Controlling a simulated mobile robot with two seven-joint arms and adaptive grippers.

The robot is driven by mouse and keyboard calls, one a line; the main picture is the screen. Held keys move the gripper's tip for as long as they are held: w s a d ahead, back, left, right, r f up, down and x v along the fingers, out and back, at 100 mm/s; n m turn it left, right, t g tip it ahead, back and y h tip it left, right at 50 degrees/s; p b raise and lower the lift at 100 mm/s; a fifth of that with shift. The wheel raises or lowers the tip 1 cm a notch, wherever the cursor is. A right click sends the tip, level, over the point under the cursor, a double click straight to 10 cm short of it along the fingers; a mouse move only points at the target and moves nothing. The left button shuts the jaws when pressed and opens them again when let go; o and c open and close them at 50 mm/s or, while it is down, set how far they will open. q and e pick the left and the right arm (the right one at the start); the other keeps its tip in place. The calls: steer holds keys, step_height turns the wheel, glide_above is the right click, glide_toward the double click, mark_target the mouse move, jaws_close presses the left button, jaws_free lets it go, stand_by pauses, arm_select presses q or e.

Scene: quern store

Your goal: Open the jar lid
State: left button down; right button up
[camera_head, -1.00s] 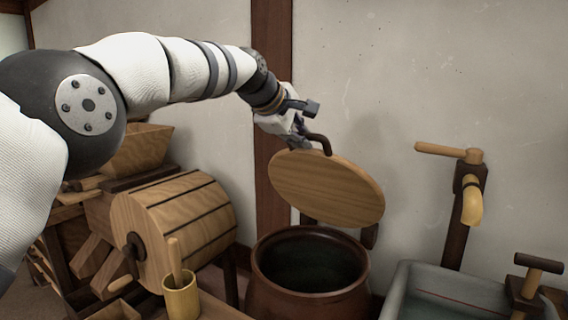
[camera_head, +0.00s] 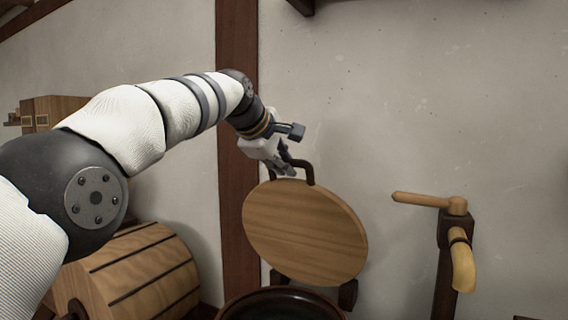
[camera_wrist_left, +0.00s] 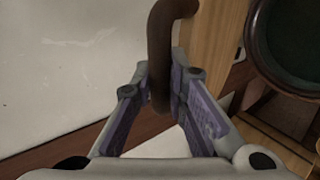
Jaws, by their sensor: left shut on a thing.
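The round wooden jar lid (camera_head: 305,232) stands raised and steeply tilted at the back of the jar, its flat face toward me. The dark jar (camera_head: 285,296) is open below it; only its upper rim shows in the head view. Its rim and dark inside also show in the wrist view (camera_wrist_left: 290,45). My left gripper (camera_head: 284,168) is shut on the lid's dark bent handle (camera_head: 309,170) at the lid's top edge. In the wrist view the handle (camera_wrist_left: 160,45) runs between the two fingers (camera_wrist_left: 161,88). My right gripper is not in view.
A slatted wooden drum (camera_head: 140,270) stands left of the jar. A post with a wooden lever and yellow spout (camera_head: 462,262) stands to the right. The plain wall (camera_head: 430,110) with a dark upright beam (camera_head: 237,200) is close behind the lid.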

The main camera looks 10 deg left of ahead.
arm_select(q)
steer(key=c, duration=1.6)
jaws_free()
steer(key=shift+a+f, duration=0.1)
steer(key=shift+a, duration=0.05)
steer(key=shift+o, duration=0.2)
steer(key=shift+s+r, duration=0.15)
steer(key=shift+r, duration=0.15)
steer(key=v, duration=0.7)
steer(key=shift+f, duration=0.15)
